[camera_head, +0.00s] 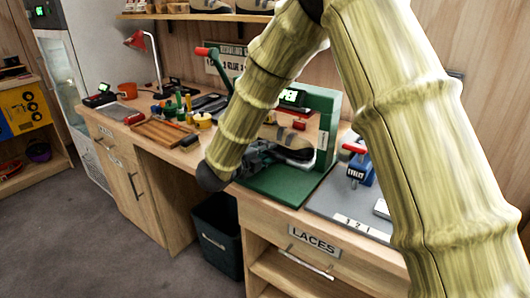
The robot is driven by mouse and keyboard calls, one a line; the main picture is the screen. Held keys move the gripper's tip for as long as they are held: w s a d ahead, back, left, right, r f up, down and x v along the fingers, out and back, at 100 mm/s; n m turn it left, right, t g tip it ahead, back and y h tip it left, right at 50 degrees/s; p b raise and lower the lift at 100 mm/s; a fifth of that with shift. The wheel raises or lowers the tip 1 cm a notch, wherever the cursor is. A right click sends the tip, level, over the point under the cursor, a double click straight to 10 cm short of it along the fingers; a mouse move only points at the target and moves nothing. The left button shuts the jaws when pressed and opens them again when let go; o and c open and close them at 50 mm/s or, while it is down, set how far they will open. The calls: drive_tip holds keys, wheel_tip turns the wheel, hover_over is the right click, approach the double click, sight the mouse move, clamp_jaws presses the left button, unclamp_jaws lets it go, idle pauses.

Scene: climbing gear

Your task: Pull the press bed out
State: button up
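The green press (327,125) stands on the workbench, with a lit display on its upper part. Its green bed (285,186) is the flat plate at its base, near the bench's front edge. How far the bed sits out of the frame is unclear. A shoe (292,151) is inside the press, above the bed. A green lever with a red grip (204,51) rises at the press's left. My gripper (258,160) is a dark shape low at the press's left front, largely hidden behind my own arm. I cannot see its fingertips or whether it touches the bed.
A grey mat (340,205) with a blue eyelet tool (361,168) lies right of the press. A wooden rack (160,132) and small tools lie left. Below are the LACES drawer (313,244) and a dark bin (217,236). The floor in front at left is clear.

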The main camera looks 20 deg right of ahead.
drive_tip(key=shift+c, duration=0.2)
clamp_jaws()
drive_tip(key=f+b+v, duration=0.1)
drive_tip(key=f+v, duration=0.2)
drive_tip(key=v, duration=1.1)
drive_tip(key=shift+s+a, duration=0.3)
drive_tip(key=shift+a, duration=0.25)
drive_tip(key=shift+o, duration=0.2)
unclamp_jaws()
drive_tip(key=v, duration=1.2)
